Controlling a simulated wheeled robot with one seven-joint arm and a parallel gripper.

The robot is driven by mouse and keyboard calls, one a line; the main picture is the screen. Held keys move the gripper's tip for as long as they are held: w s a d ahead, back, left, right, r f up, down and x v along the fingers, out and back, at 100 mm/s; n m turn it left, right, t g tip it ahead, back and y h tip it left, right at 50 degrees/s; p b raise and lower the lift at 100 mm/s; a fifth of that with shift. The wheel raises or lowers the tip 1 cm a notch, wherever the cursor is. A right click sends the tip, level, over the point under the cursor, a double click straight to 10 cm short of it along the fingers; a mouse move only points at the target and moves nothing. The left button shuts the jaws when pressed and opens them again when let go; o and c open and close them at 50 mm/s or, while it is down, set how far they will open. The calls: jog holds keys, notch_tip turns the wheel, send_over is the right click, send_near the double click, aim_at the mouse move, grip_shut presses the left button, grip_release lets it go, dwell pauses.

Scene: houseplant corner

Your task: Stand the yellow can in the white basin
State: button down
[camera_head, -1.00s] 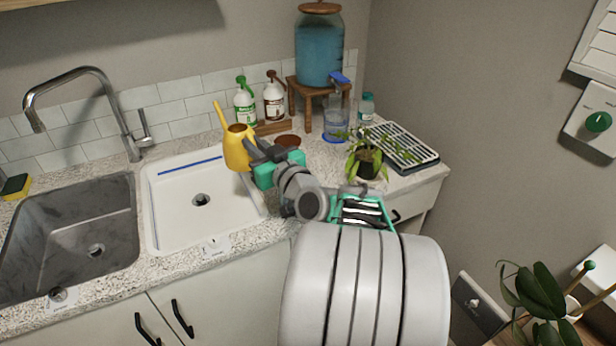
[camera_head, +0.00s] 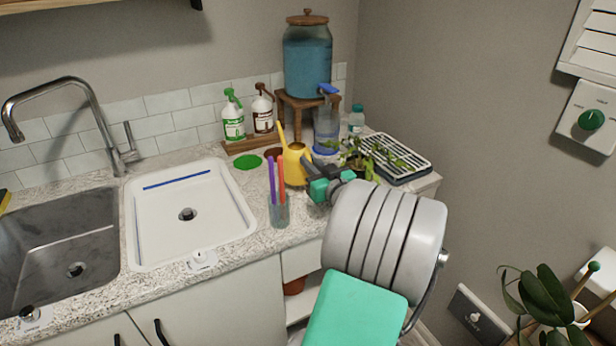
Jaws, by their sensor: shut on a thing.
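The yellow can (camera_head: 294,162), a watering can with a thin spout pointing up, is over the counter to the right of the white basin (camera_head: 133,228). It looks upright; I cannot tell whether its base touches the counter. My gripper (camera_head: 310,172) is shut on the can from its right side, and the fingers hide part of it. The white basin is set into the counter beside the metal sink. It has a central drain and a blue strip inside, and no object stands in it.
A glass with purple and orange sticks (camera_head: 279,212) stands between basin and can, near the front edge. A flat green disc (camera_head: 248,162) lies behind it.

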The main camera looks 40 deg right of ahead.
jog(key=shift+f, duration=1.6)
jog(key=shift+f, duration=0.15)
jog(key=c, duration=1.5)
grip_release()
jog(key=shift+r, duration=0.35)
jog(key=b+v, duration=0.2)
jog(key=v, duration=1)
jog(key=shift+a+f, duration=0.1)
jog(key=shift+f, duration=0.05)
